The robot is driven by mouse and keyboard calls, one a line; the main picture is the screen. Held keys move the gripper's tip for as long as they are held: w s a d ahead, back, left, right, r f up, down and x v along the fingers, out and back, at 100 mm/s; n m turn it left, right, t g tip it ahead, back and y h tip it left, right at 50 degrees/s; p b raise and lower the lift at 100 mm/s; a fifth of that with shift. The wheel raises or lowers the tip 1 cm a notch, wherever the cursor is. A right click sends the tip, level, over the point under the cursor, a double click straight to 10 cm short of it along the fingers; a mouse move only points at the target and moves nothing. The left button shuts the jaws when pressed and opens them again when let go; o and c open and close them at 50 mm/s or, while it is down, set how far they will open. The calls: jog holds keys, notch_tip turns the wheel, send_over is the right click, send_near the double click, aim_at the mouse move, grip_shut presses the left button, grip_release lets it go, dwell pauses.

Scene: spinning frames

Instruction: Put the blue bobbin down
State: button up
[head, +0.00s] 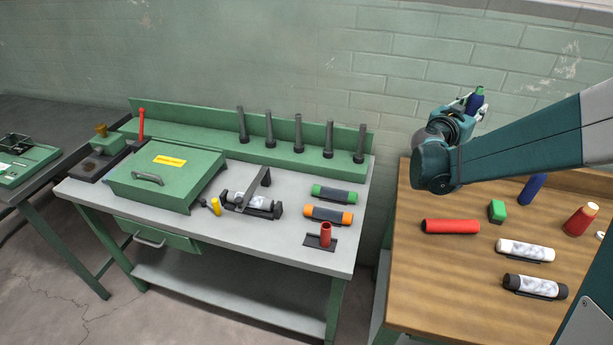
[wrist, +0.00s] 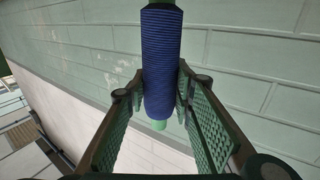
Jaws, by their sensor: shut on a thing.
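The blue bobbin (wrist: 162,65) is a dark blue ribbed spool with green ends. In the wrist view it stands between the two fingers of my gripper (wrist: 162,95), which are shut on its sides. In the head view my gripper (head: 467,104) is raised above the back of the wooden table, near the wall, with the blue bobbin (head: 476,104) in it. The bobbin is in the air, roughly upright. Another blue cylinder (head: 532,189) is on the wooden table, partly hidden by my arm.
The grey-topped bench (head: 270,238) has several dark upright pegs (head: 298,133) on a green ledge and a green box (head: 165,176).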

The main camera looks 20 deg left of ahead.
jog(key=s+a+n+t+y, duration=0.1)
jog(key=s+a+n+y, duration=0.2)
jog(key=a, duration=1.2)
jog(key=s+a+n+t+y, duration=0.15)
jog(key=a+y, duration=0.35)
jog(key=a, duration=0.9)
jog(key=s+a+n+g+y, duration=0.1)
jog(key=s+a+n+y, duration=0.25)
jog(key=s+a, duration=0.65)
jog(key=s+a+n+y, duration=0.3)
jog(key=a+y, duration=0.2)
jog(key=a, duration=1.1)
notch_tip(320, 180, down, 13)
jog(key=shift+s, duration=0.15)
jog(key=shift+a+h, duration=0.1)
jog(key=shift+h, duration=0.15)
notch_tip(320, 180, down, 6)
jog(key=b, duration=0.2)
jog(key=shift+f, duration=0.15)
jog(key=shift+f+b, duration=0.55)
jog(key=shift+f, duration=1.25)
